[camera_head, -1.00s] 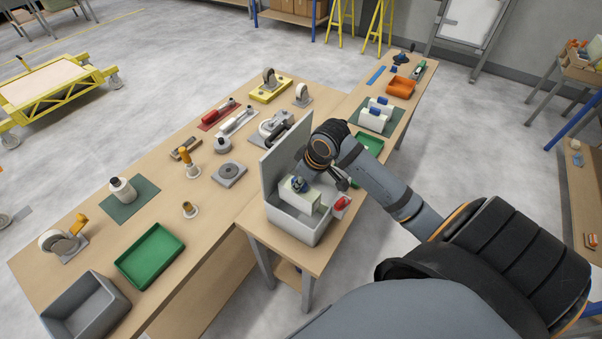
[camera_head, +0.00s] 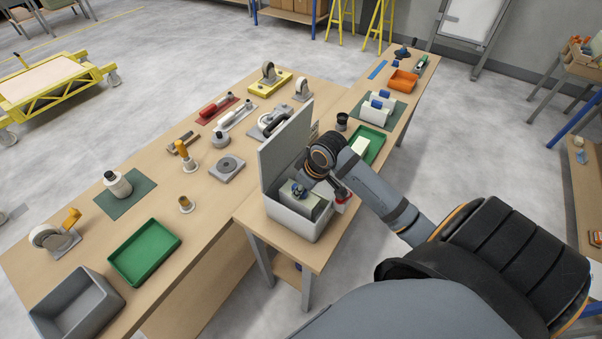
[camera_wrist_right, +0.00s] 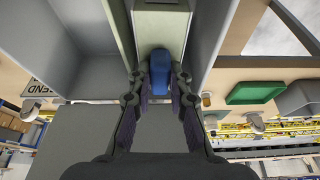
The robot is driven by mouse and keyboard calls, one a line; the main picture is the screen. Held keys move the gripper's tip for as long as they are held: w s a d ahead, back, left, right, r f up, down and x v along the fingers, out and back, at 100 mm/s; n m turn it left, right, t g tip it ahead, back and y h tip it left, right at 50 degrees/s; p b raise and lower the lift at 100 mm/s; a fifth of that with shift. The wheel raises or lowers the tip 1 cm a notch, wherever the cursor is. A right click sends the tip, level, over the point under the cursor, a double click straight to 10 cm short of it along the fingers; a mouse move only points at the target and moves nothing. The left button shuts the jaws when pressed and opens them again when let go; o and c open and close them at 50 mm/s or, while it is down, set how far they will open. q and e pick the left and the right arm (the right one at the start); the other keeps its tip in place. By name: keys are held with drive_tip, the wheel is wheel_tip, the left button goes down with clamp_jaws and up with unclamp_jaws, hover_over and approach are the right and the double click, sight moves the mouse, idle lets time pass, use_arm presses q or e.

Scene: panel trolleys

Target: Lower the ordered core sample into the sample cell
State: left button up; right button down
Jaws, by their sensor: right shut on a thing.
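The sample cell is a grey open-topped box (camera_head: 288,222) with its lid (camera_head: 285,150) raised, at the front end of the right bench. A pale greenish core sample (camera_head: 313,209) with a blue knob stands inside it, its top near the rim. My right gripper (camera_head: 301,190) is shut on the blue knob, which also shows between the fingers in the right wrist view (camera_wrist_right: 160,72). In that view the core sample (camera_wrist_right: 160,30) sits between grey walls. Whether its bottom touches the cell floor is hidden. My left gripper is not in view.
A red-and-white part (camera_head: 345,198) is at the cell's right side. Behind my arm, a green tray (camera_head: 376,139) holds a pale block. Farther back, white blocks with blue knobs (camera_head: 377,107) lie on a mat. The left bench holds many parts and a green tray (camera_head: 145,252).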

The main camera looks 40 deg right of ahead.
sight(301, 196)
drive_tip(key=shift+f+b, duration=0.6)
drive_tip(key=shift+f, duration=0.8)
drive_tip(key=shift+f, duration=0.55)
drive_tip(key=c, duration=1.2)
unclamp_jaws()
drive_tip(key=shift+o, duration=0.2)
drive_tip(key=v, duration=0.6)
drive_tip(key=shift+s+d+r, duration=0.1)
drive_tip(key=shift+s+r, duration=0.05)
drive_tip(key=shift+r, duration=0.1)
drive_tip(key=shift+s+r, duration=0.15)
drive_tip(key=shift+r, duration=0.3)
